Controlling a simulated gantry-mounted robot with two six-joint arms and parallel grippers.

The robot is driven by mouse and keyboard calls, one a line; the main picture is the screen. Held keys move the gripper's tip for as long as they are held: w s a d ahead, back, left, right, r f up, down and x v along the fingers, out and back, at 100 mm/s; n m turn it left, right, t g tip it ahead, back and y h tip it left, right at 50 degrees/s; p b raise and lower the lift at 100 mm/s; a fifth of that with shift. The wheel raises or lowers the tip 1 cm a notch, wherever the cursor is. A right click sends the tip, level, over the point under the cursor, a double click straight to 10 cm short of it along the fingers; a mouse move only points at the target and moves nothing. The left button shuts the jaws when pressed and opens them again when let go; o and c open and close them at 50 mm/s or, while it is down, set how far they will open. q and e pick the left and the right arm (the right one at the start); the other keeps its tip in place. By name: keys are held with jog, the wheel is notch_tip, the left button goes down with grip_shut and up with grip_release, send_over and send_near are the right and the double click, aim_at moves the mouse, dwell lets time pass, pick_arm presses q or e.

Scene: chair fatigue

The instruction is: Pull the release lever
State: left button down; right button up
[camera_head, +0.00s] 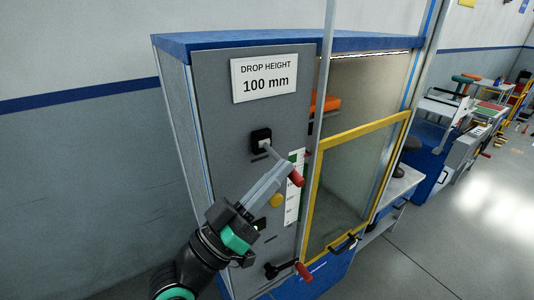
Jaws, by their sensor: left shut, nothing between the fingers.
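A lever with a red grip (297,178) slants down to the right from a black square mount (261,140) on the grey panel of a test cabinet. A second lever with a red grip (304,272) sits low on the same panel, pointing right. No label shows which is the release lever. My left gripper (284,168) reaches up from the lower left, its fingers shut and empty beside the upper lever's red grip. I cannot tell whether they touch it. The fingers and wrist hide part of the panel. My right gripper is out of view.
A "DROP HEIGHT 100 mm" sign (264,77) is at the panel's top. A yellow knob (276,201) and a white-green scale (293,205) are near my fingers. A yellow-framed door (314,205) stands right of the panel. Open floor (440,240) lies right.

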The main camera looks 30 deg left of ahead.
pick_arm(q)
jog(key=shift+w+f+b, duration=0.2)
jog(key=shift+f+b, duration=0.4)
jog(key=shift+f, duration=0.5)
notch_tip(320, 180, up, 5)
jog(key=s+p, duration=0.1)
jog(key=p, duration=0.4)
jog(key=w+a+b+v, duration=0.1)
jog(key=a+b+v, duration=0.1)
jog(key=v, duration=0.8)
jog(key=shift+f+b, duration=0.25)
jog(key=shift+b, duration=0.1)
jog(key=shift+s, duration=0.1)
